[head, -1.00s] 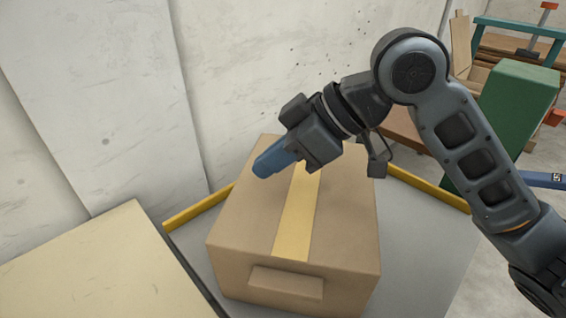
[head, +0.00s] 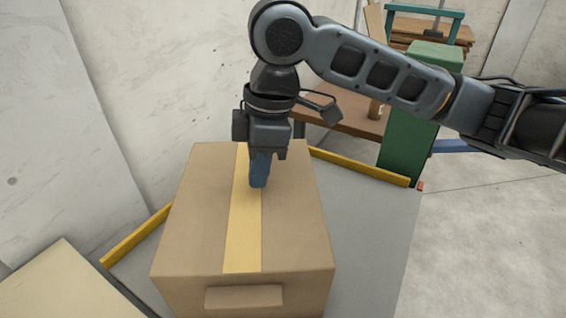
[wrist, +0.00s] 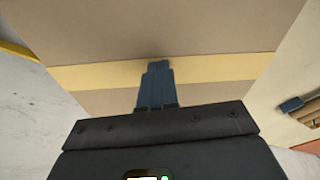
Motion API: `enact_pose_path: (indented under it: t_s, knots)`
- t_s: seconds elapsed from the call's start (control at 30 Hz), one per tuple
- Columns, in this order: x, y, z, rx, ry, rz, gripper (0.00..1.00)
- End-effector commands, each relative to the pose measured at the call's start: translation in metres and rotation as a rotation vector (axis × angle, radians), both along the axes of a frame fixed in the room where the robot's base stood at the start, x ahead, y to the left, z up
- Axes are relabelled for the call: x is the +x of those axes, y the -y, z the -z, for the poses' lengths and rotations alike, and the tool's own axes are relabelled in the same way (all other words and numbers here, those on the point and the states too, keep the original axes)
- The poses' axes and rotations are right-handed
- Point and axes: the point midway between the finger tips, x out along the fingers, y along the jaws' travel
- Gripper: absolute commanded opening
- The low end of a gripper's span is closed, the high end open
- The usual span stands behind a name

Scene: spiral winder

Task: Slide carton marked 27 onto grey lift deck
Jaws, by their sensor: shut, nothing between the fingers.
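A brown carton (head: 295,215) with a yellow tape strip along its top stands on a grey deck (head: 375,225) with yellow edge rails. No number shows on the faces in view, so I cannot tell whether it is the carton marked 27. My gripper (head: 258,184) points down over the carton's top, at the tape strip. Its blue fingers are shut and empty. In the wrist view the fingers (wrist: 157,70) overlap the tape on the carton (wrist: 160,25). I cannot tell whether the tips touch the top.
A pale tan surface (head: 65,285) lies at the lower left, beside the deck. A yellow rail (head: 360,167) runs along the deck's back edge. A green block (head: 408,130) and a brown table stand behind. Bare floor (head: 490,230) lies to the right.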

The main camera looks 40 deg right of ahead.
Motion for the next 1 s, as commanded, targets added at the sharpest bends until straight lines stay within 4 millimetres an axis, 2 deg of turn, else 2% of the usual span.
enact_pose_path:
  t_s: [0.1,0.3,0.5,0.87,1.0]
  knots:
    - [0.012,-0.022,-0.001,-0.001,0.000,-0.003,0.00]
    - [0.027,-0.046,0.000,0.000,0.000,-0.002,0.00]
    - [0.026,-0.044,0.015,0.002,-0.001,0.002,0.00]
    - [0.025,-0.044,0.021,0.000,-0.006,0.000,0.00]
    - [0.031,-0.040,0.022,-0.001,-0.007,0.002,0.00]
